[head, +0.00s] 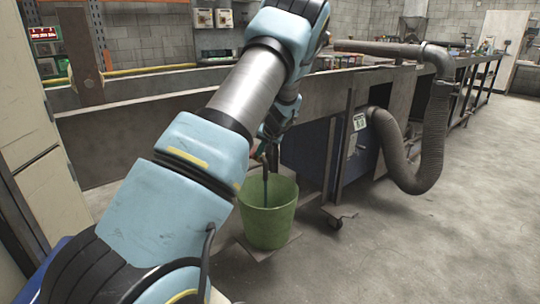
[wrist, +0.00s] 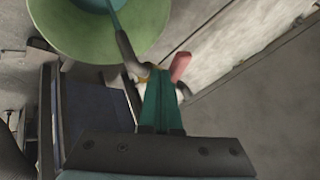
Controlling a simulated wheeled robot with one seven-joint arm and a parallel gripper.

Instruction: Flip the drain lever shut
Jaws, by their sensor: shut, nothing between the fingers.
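The drain lever shows in the wrist view as a red handle (wrist: 180,66), just to the right of my fingertips. My gripper (wrist: 160,74) is shut and empty, its teal fingers together close to the lever. I cannot tell whether they touch it. A dark bent spout (wrist: 127,47) lies to the left of the fingertips. A thin teal stream runs from it into the green bucket (wrist: 70,38). In the head view the bucket (head: 267,228) stands on the floor with the dark teal stream (head: 266,192) entering it. My arm hides most of the lever area there.
A long grey metal trough or bench (head: 330,95) runs behind my arm toward the back right. A thick ribbed hose (head: 435,130) loops down beside a blue cabinet (head: 305,150). A caster (head: 336,222) is right of the bucket. The concrete floor (head: 430,250) at right is clear.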

